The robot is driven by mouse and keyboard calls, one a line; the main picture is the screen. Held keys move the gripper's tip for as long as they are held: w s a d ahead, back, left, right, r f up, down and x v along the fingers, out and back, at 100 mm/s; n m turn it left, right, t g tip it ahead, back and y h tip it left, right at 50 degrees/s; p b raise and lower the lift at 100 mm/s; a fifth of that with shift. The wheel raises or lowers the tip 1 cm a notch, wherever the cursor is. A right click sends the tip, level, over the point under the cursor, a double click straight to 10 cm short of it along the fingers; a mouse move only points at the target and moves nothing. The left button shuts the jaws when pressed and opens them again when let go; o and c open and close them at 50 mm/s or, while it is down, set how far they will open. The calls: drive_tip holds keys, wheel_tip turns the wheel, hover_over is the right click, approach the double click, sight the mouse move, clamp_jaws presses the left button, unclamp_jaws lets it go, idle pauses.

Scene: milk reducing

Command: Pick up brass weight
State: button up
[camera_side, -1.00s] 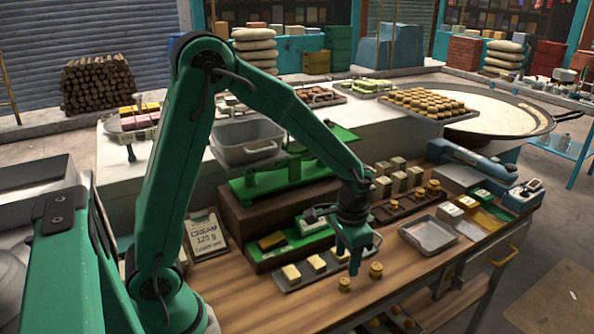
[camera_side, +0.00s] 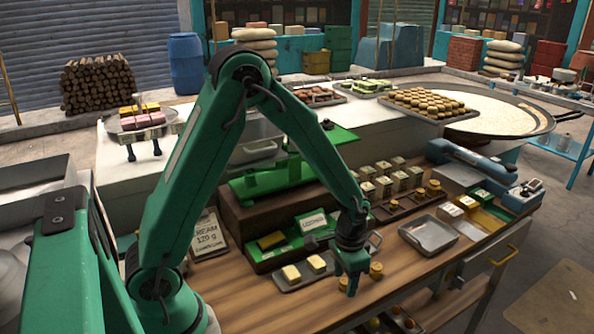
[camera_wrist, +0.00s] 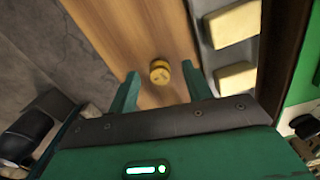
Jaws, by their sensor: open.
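A small round brass weight (camera_wrist: 159,72) stands on the wooden bench, between the two green fingers of my gripper (camera_wrist: 161,82) in the wrist view. The fingers are apart, and I see space on both sides of the weight. In the side view my gripper (camera_side: 350,291) is low over the bench, and the near weight (camera_side: 343,284) is partly hidden by a finger. A second brass weight (camera_side: 376,270) stands just to the right of my gripper. More brass weights (camera_side: 433,187) sit in the dark rack behind.
A tray with pale blocks (camera_side: 318,263) lies left of my gripper; two blocks (camera_wrist: 233,24) show at right in the wrist view. An empty metal tray (camera_side: 429,235) is to the right. A green balance (camera_side: 270,180) stands behind. The front bench edge is close.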

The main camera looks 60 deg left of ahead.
drive_tip(key=shift+f, duration=0.45)
drive_tip(key=shift+c, duration=0.2)
clamp_jaws()
